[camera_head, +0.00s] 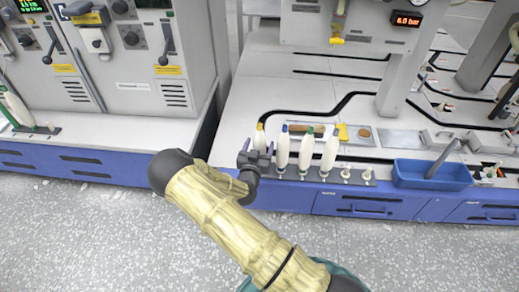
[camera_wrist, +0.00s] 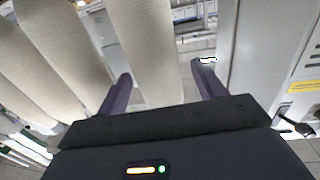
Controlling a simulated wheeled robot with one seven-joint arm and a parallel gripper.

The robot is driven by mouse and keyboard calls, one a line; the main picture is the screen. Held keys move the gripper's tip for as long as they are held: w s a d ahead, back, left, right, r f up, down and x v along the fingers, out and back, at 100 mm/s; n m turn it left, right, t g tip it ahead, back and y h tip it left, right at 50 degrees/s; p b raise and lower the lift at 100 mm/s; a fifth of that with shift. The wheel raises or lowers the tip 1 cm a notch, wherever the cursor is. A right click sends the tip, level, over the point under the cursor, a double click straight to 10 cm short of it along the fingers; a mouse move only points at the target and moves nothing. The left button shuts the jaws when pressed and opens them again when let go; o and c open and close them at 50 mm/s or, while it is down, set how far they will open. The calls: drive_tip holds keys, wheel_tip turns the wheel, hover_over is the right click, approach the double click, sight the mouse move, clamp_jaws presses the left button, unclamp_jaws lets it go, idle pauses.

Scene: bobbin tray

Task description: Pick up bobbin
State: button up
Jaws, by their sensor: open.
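White bobbins stand upright in a row on a dark rail (camera_head: 315,178). They are the leftmost bobbin with a yellow tip (camera_head: 260,138), a blue-tipped bobbin (camera_head: 283,150), another bobbin (camera_head: 306,152) and a right-hand bobbin (camera_head: 329,152). My gripper (camera_head: 256,155) is at the leftmost bobbin and hides its lower part. In the wrist view, one bobbin (camera_wrist: 150,50) shows between the two open fingers of my gripper (camera_wrist: 164,82), nearer the left finger. No closed grip shows. Neighbouring bobbins (camera_wrist: 65,55) stand to the left of the left finger.
Empty pegs (camera_head: 357,175) stand at the rail's right end. A blue bin (camera_head: 430,175) with a grey object in it sits further right. A grey machine cabinet (camera_head: 140,60) stands at the left. The speckled floor (camera_head: 90,230) in front is clear.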

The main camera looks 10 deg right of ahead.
drive_tip(key=shift+x, duration=1.25)
drive_tip(key=shift+c, duration=0.4)
drive_tip(key=c, duration=1)
